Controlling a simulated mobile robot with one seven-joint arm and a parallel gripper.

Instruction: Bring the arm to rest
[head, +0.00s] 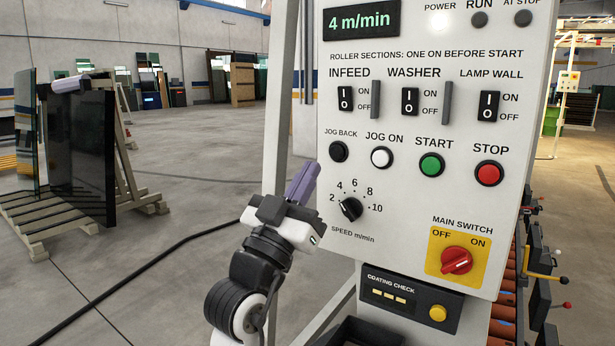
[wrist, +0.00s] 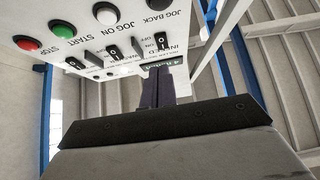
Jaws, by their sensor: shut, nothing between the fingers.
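My gripper (head: 312,168) points up with its purple fingers together and nothing between them. In the head view it is at the left edge of the white control panel (head: 400,255), left of the black speed knob (head: 350,208) and below the JOG BACK button (head: 338,151). The gap to the panel is hard to judge. In the wrist view the shut fingers (wrist: 157,92) show dark in front of the panel (wrist: 75,15), overlapping its edge by the display. The display (head: 361,21) reads 4 m/min.
The panel carries three rocker switches, a green START button (head: 431,165), a red STOP button (head: 488,173) and a red main switch (head: 456,261). A coating check box (head: 411,300) sits below. Roller levers (head: 540,277) stick out at right. Open floor and a glass rack (head: 80,160) lie left.

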